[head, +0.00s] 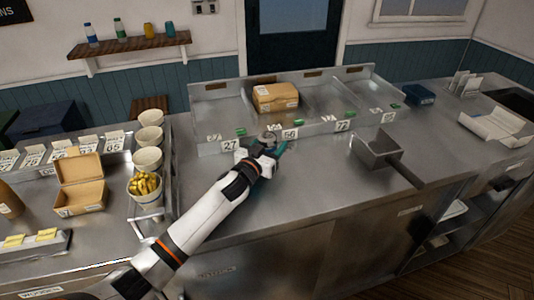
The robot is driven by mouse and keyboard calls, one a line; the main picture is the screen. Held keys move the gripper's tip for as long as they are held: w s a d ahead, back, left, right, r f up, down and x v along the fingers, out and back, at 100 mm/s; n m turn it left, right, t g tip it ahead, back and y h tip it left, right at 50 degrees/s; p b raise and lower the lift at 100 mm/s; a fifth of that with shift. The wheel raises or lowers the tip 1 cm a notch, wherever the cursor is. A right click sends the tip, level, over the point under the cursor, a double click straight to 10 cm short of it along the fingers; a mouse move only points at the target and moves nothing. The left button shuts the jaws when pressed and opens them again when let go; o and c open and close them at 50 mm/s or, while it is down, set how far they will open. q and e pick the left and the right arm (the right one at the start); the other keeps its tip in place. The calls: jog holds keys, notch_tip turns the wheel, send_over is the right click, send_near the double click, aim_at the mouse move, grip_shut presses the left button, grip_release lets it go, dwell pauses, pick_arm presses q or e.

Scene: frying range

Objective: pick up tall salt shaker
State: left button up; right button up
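I cannot clearly make out a tall salt shaker. My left gripper (266,143) is over the steel counter, at the front edge of the divided steel bin, among the number cards. Its teal fingers show only in part beyond the white wrist. A small greyish shape (270,136) shows at the fingers, too small to identify. Whether the fingers are open or closed on it is hidden. My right gripper is not in view.
A cardboard box (275,97) sits in the divided bin (219,103). A metal scoop (378,151) lies to the right. Stacked cups (149,137), a cup of fries (145,188) and an open carton (80,184) stand left. Bottles (119,28) stand on a wall shelf. The front middle counter is clear.

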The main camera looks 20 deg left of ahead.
pick_arm(q)
jog(key=c, duration=0.9)
jog(key=shift+c, duration=1.1)
jog(key=shift+r, duration=0.15)
